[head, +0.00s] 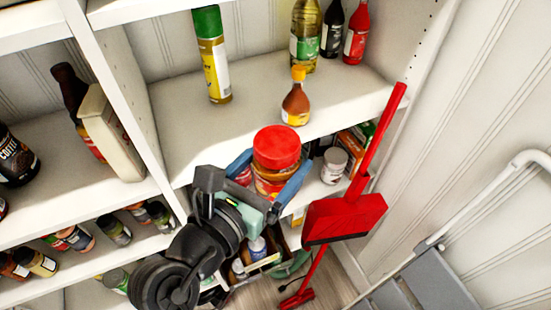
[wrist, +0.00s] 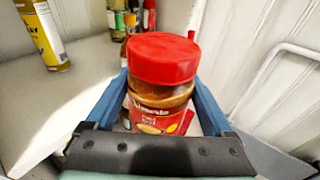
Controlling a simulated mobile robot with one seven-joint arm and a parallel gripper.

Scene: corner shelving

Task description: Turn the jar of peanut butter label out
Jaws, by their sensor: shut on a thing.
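The jar of peanut butter (head: 275,148) has a red lid and a brown body with a red label. My gripper (head: 272,174) is shut on it, with one blue finger on each side of the body. In the head view the jar shows in front of the middle shelf's front edge. In the wrist view the jar (wrist: 160,95) stands upright between the fingers (wrist: 160,88), and its label with lettering faces the wrist camera. The palm hides its base, so I cannot tell whether it touches a shelf.
A syrup bottle (head: 296,98) stands near the edge of the middle shelf (head: 180,120), with a yellow spray can (head: 212,60) to its left. A white-lidded jar (head: 334,165) is on the shelf below. A red broom and dustpan (head: 345,215) stand close on the right.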

